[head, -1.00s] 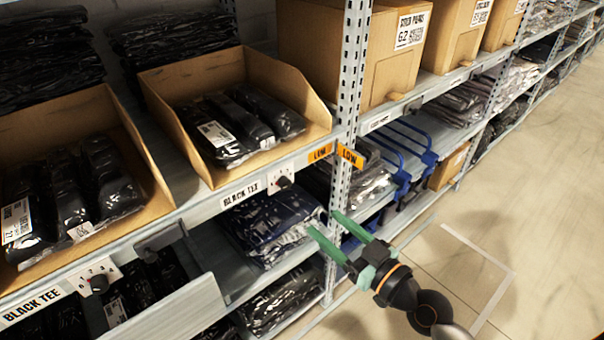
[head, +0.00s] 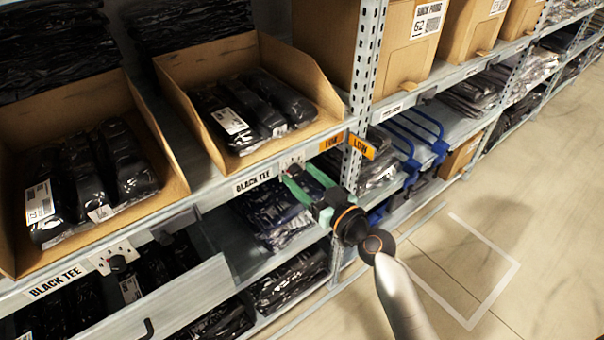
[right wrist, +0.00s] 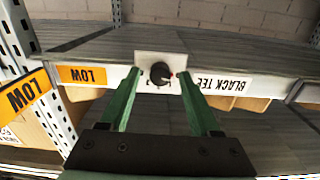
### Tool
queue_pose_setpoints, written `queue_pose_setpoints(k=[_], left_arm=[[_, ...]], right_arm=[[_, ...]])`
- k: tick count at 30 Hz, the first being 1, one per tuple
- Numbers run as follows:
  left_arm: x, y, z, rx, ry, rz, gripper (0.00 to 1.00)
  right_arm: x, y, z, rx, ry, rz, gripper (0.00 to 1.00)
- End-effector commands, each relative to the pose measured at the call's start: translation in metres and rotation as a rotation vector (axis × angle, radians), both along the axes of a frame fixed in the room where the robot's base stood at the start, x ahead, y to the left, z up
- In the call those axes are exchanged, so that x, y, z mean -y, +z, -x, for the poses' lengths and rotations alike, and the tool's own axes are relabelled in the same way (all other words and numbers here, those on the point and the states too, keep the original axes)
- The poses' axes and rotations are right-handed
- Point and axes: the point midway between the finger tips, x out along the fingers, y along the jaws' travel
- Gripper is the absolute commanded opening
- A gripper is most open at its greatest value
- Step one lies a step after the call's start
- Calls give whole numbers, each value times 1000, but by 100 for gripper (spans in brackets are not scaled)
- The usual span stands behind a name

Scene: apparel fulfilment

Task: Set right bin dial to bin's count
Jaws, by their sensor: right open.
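The right bin (head: 325,92) is an open cardboard bin on the shelf, holding what looks like three black wrapped packs (head: 240,112). Its dial, a black knob (right wrist: 161,74) on a white plate, is on the shelf edge beside a BLACK TEE label (right wrist: 224,83). A small red mark shows on the knob's right side in the right wrist view. My right gripper (head: 298,173) is open, its green fingers pointing at the plate, one on either side of the knob in the right wrist view. Contact cannot be told. In the head view the fingers largely hide the knob. My left gripper is out of view.
The left bin (head: 168,180) also holds black packs, with its own dial (head: 118,263) below. Orange LOW tags (head: 362,146) stick out near the metal upright (head: 366,60), close to my right gripper. The aisle floor (head: 540,210) is clear at right.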

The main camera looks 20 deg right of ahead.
Motion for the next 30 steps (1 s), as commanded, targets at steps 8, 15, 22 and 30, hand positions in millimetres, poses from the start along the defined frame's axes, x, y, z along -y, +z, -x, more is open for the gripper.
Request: queue_pose_setpoints(k=[8, 15, 22, 30], left_arm=[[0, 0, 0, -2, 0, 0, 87], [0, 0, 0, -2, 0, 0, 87], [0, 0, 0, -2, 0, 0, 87], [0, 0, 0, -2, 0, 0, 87]], right_arm=[[-2, 0, -5, 0, 1, -1, 63], [-2, 0, -5, 0, 0, -1, 48], [-2, 0, -5, 0, 1, -1, 22], [-2, 0, -5, 0, 0, -1, 0]])
